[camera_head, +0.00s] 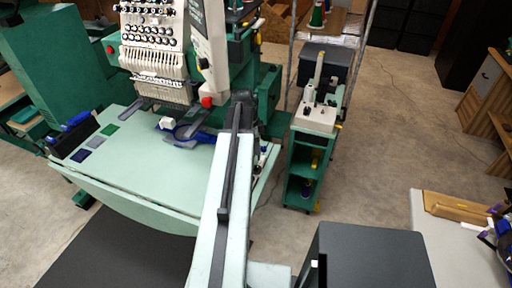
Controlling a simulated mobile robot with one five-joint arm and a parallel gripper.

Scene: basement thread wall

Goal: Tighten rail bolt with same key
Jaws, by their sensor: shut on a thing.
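My arm reaches up the middle of the view, over the right edge of the pale green table (150,165). A dark part at its far end (243,97) is close to the green embroidery machine's lower body. I cannot make out the gripper's fingers or anything between them. No key and no rail bolt can be made out. The embroidery machine (160,65) stands behind the table, with a needle head and a red button. A blue frame-like piece (187,131) lies below the needle head, left of my arm.
A green cart (302,165) with a small white device (316,117) on top stands right of my arm. A white table (450,240) is at lower right. The concrete floor (390,130) between is open.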

